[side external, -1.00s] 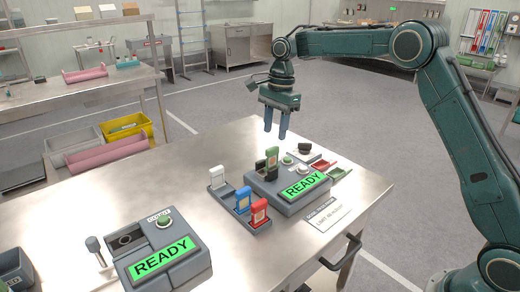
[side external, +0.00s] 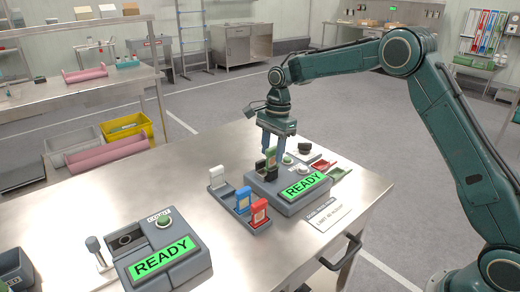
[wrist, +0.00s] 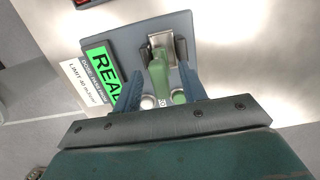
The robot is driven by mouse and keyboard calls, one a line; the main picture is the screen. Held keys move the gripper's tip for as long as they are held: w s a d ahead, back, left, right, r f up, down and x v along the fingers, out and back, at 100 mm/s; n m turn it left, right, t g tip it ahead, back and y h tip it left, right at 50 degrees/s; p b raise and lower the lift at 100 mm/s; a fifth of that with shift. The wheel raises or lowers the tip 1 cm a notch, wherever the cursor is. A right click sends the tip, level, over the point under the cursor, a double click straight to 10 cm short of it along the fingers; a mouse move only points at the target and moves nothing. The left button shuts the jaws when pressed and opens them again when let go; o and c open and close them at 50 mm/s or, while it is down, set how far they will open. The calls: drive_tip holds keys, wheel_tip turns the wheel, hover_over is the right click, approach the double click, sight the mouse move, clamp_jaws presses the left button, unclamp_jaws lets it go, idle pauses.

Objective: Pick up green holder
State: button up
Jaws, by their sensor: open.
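The green holder (side external: 271,156) stands upright in a dark socket on the grey device with the READY screen. In the wrist view the green holder (wrist: 158,72) shows between my two fingers, with a metallic plate at its top end. My gripper (side external: 275,149) is open and points down, its fingers low over the device at the holder. In the wrist view my gripper (wrist: 161,70) has one finger on each side of the holder, and gaps show. The holder's lower part is hidden in the side view.
White (side external: 217,177), blue (side external: 242,200) and red (side external: 259,212) holders stand in a grey rack beside the device. A green button (side external: 288,159) is close to the fingers. Red and green trays lie behind. A second READY device (side external: 165,255) stands at the front left.

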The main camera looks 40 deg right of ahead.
sight(273, 148)
drive_tip(key=shift+f, duration=0.4)
clamp_jaws()
drive_tip(key=shift+r, duration=0.1)
drive_tip(key=shift+r, duration=4.95)
